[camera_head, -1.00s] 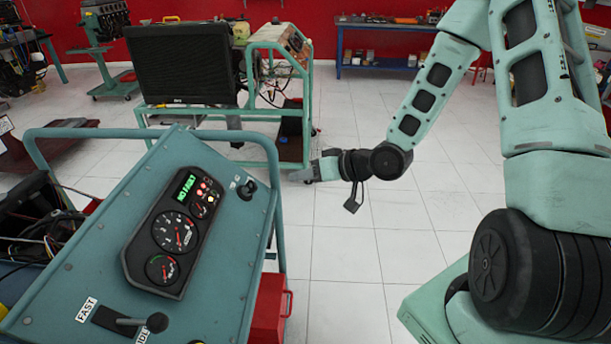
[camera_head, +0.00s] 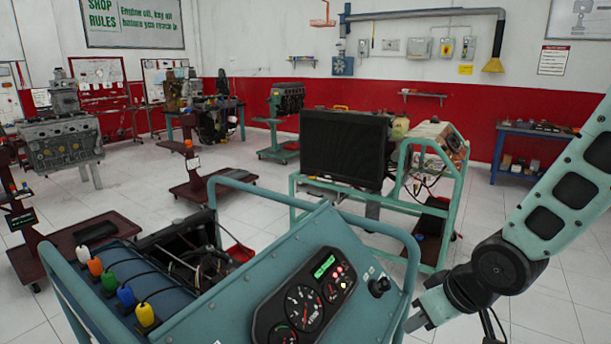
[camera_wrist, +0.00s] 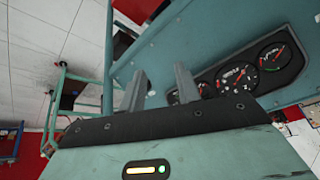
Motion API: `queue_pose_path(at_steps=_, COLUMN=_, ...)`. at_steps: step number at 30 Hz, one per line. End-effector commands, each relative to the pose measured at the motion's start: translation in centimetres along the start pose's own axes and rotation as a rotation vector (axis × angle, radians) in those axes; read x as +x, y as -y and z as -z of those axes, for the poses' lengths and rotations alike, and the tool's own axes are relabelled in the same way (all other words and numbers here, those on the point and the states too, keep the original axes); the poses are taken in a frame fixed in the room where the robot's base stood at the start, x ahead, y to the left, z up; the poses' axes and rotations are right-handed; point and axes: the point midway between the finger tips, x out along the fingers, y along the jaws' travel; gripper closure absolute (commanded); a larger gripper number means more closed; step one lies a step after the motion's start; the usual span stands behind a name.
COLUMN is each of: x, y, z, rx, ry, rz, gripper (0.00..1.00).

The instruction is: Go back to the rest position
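My gripper (camera_head: 424,314) is at the right of the engine trainer's panel in the head view, pointing left beside its edge. In the wrist view the two fingers of my gripper (camera_wrist: 160,86) stand apart with nothing between them. The teal control panel (camera_head: 222,318) carries a black gauge cluster (camera_head: 306,297) with a lit green display. The cluster also shows in the wrist view (camera_wrist: 249,78), beyond the fingers. I cannot tell the exact gap between fingers and panel.
A second trainer with a black radiator (camera_head: 345,148) stands behind on a teal frame (camera_head: 291,205). Engines on stands (camera_head: 61,148) line the left and back. A blue table (camera_head: 512,130) is at the back right. White floor (camera_head: 545,318) is open at right.

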Motion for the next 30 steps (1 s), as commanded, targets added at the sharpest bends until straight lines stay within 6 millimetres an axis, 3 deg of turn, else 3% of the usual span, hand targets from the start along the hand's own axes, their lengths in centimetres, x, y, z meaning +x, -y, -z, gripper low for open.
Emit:
queue_pose_path(at_steps=1, x=-1.2, y=2.0, z=-0.3, rx=-0.044, ry=0.043, rz=-0.017, gripper=0.67)
queue_pose_path(at_steps=6, x=-5.4, y=7.7, z=-3.5, rx=-0.135, ry=0.213, rz=-0.049, gripper=0.67)
queue_pose_path(at_steps=13, x=-10.8, y=13.6, z=-8.2, rx=-0.218, ry=0.378, rz=-0.019, gripper=0.67)
queue_pose_path(at_steps=18, x=-12.6, y=15.2, z=-10.0, rx=-0.242, ry=0.432, rz=0.002, gripper=0.67)
queue_pose_path(at_steps=30, x=-12.7, y=15.3, z=-10.2, rx=-0.241, ry=0.438, rz=0.004, gripper=0.67)
